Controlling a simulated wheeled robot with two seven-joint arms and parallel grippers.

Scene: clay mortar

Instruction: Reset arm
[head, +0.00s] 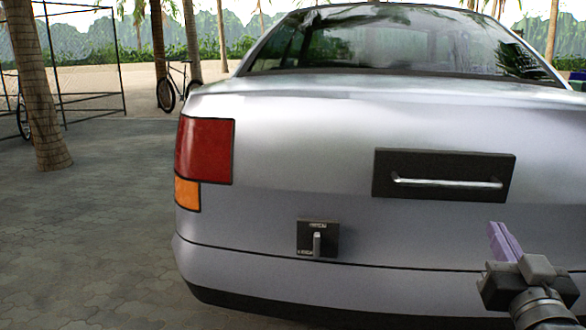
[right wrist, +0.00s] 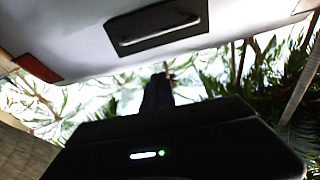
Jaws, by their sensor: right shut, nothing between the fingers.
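My right gripper (head: 504,241) is at the lower right of the head view, with purple fingers pointing up and left. It is shut and empty, in front of the car's rear and below the handle. In the right wrist view the gripper (right wrist: 158,90) shows dark against a bright background. My left gripper is not in view. The silver car (head: 300,130) has a black plate with a metal bar handle (head: 445,183), seen also in the right wrist view (right wrist: 160,28). A small black plate with a lever (head: 317,240) sits lower on the car, left of the handle.
A red tail light (head: 204,150) with an orange lamp (head: 187,194) is at the car's left corner. Paved ground (head: 90,240) to the left is clear. Palm trunks (head: 38,90), a bicycle (head: 172,88) and a black frame stand farther back.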

